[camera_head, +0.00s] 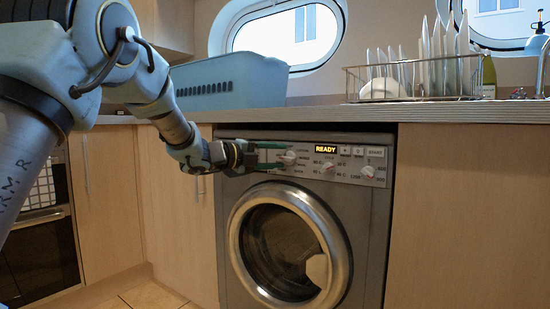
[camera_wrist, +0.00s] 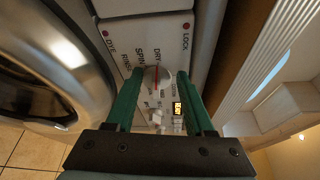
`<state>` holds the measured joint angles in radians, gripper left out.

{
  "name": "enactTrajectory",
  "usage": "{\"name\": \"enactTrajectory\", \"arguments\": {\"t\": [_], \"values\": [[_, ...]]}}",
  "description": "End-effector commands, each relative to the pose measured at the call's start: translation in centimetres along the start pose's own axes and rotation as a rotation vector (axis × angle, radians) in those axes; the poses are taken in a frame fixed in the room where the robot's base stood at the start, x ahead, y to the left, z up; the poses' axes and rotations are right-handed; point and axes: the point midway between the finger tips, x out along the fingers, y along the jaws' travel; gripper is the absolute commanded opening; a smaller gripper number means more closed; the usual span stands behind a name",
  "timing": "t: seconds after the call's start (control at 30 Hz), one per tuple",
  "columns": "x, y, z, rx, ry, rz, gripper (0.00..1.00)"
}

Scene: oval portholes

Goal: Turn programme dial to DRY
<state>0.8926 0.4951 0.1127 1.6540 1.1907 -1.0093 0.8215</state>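The programme dial (camera_head: 289,158) is a round pale knob on the washing machine's control panel. In the wrist view my gripper (camera_wrist: 160,75) has a fingertip on either side of the dial, with what looks like a small gap at each side. Contact is not clear. The display (camera_head: 325,150) reads READY.
Other knobs (camera_head: 328,167) and several buttons sit right of the dial. The worktop edge (camera_head: 330,114) overhangs just above the panel. The round door (camera_head: 290,250) is closed below. A blue basket (camera_head: 232,82) and a dish rack (camera_head: 420,80) stand on the worktop.

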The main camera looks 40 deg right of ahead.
Motion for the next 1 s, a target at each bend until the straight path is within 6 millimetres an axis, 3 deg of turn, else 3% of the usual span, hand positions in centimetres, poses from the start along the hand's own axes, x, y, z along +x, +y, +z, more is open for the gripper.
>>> {"name": "enactTrajectory", "arguments": {"t": [0.43, 0.8, 1.0], "values": [[-0.6, 0.1, -0.2, -0.001, 0.005, 0.002, 0.65], [-7.4, -0.1, -0.1, -0.003, 0.004, 0.002, 0.65], [-9.8, 0.0, -0.2, -0.002, 0.007, 0.0, 0.65]]}}
